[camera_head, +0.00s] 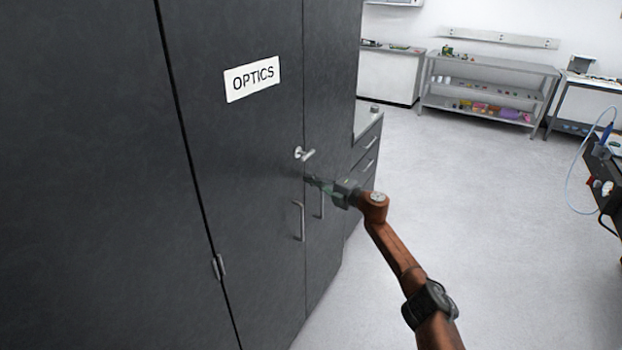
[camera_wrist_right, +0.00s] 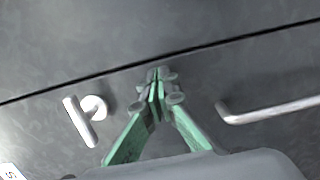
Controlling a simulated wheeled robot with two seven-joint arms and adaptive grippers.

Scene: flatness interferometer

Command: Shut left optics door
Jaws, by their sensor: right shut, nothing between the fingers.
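The left optics door (camera_head: 245,150) is a dark grey cabinet panel with a white OPTICS label (camera_head: 252,78). In the head view it looks flush with the door to its right (camera_head: 328,90), with a thin seam between them. A silver turn handle (camera_head: 304,154) sits near the seam, and a bar handle (camera_head: 299,221) is below it. My right gripper (camera_head: 312,181) is shut and empty, at the door front between these two handles. In the right wrist view its green fingers (camera_wrist_right: 158,92) meet close to the seam, with the turn handle (camera_wrist_right: 86,118) left and a bar handle (camera_wrist_right: 270,110) right. Contact is unclear.
A second bar handle (camera_head: 322,205) is on the right door. A drawer unit (camera_head: 367,150) stands beyond the cabinet. Open floor (camera_head: 450,220) lies to the right. A shelf rack (camera_head: 487,90) is at the back, and a dark bench (camera_head: 603,175) is at the right edge.

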